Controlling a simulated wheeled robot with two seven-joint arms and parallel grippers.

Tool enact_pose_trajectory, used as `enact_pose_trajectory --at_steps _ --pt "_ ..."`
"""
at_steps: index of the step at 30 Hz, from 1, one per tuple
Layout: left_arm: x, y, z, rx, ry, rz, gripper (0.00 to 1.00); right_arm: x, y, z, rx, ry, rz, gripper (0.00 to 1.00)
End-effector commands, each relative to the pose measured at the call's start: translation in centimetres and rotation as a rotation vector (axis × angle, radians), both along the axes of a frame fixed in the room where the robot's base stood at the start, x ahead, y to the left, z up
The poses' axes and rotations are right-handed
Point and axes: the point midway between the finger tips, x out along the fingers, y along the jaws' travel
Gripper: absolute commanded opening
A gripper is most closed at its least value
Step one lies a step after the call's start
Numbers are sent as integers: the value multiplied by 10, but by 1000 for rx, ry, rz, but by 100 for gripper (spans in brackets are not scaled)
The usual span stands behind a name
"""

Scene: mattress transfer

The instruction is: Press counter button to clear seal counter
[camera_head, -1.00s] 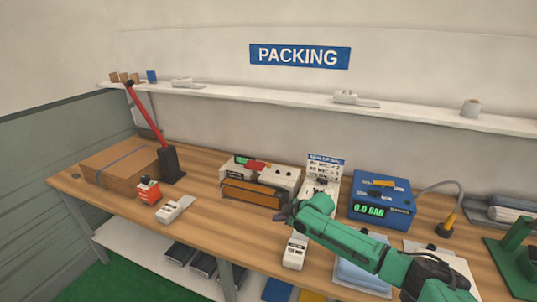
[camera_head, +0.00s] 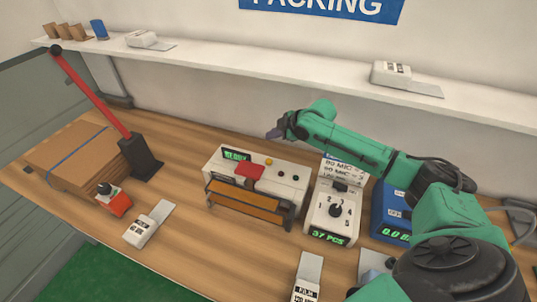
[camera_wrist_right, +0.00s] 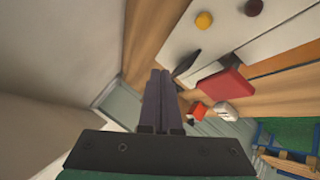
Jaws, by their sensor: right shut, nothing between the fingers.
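The white sealer box (camera_head: 215,160) stands mid-table in the head view, with a green lit display (camera_head: 237,155), a red handle (camera_head: 250,171) and an orange-brown front pad (camera_head: 245,200). A white unit (camera_head: 322,212) right of the sealer has a black dial and a green "37 PCS" display (camera_head: 330,237). My right gripper (camera_head: 276,133) is shut and empty, above and behind the sealer; its fingers (camera_wrist_right: 160,95) point past the box's edge. My left gripper is out of view.
A blue unit (camera_head: 383,212) with a green display is partly behind my right arm. A red lever (camera_head: 95,95) rises at left beside cardboard (camera_head: 70,150). A shelf (camera_head: 250,72) runs above.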

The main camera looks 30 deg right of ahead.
Motion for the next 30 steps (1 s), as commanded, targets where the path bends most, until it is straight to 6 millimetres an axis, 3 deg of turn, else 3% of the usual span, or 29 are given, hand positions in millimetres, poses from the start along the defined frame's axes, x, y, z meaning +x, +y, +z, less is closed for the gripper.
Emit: enact_pose_trajectory --at_steps 8,14,20,30 --pt "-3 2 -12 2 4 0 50 0 0 -12 0 1 -1 0" --pt "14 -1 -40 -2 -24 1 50 0 0 -40 0 0 -2 0" --pt "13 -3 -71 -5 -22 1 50 0 -1 -69 0 0 -2 0" --pt "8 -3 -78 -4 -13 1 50 0 -1 -89 0 -1 -2 0"
